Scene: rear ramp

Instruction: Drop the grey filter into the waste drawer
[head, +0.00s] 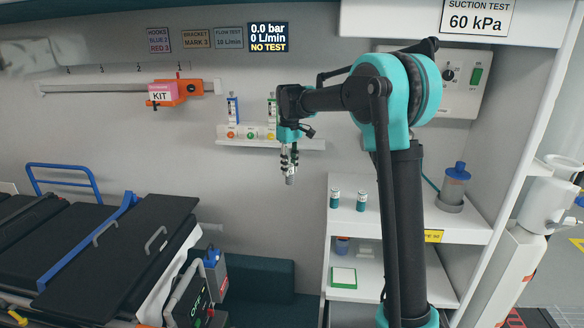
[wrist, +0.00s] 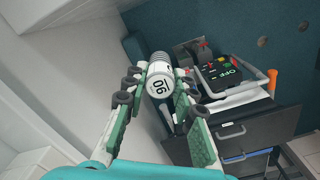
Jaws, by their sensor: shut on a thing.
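My gripper (head: 289,160) is in the middle of the head view, pointing down in front of the white wall. It is shut on a small grey cylinder, the grey filter (head: 290,180), which sticks out below the fingertips. In the wrist view the filter (wrist: 159,80) sits between the fingers of my gripper (wrist: 160,92). It has a white end marked with digits and a ribbed grey far end.
A black stretcher (head: 120,250) with blue rails fills the lower left. At right, a white shelf (head: 400,222) bears two small bottles (head: 334,198) and a blue-topped jar (head: 455,186). A flowmeter ledge (head: 300,144) is behind my gripper.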

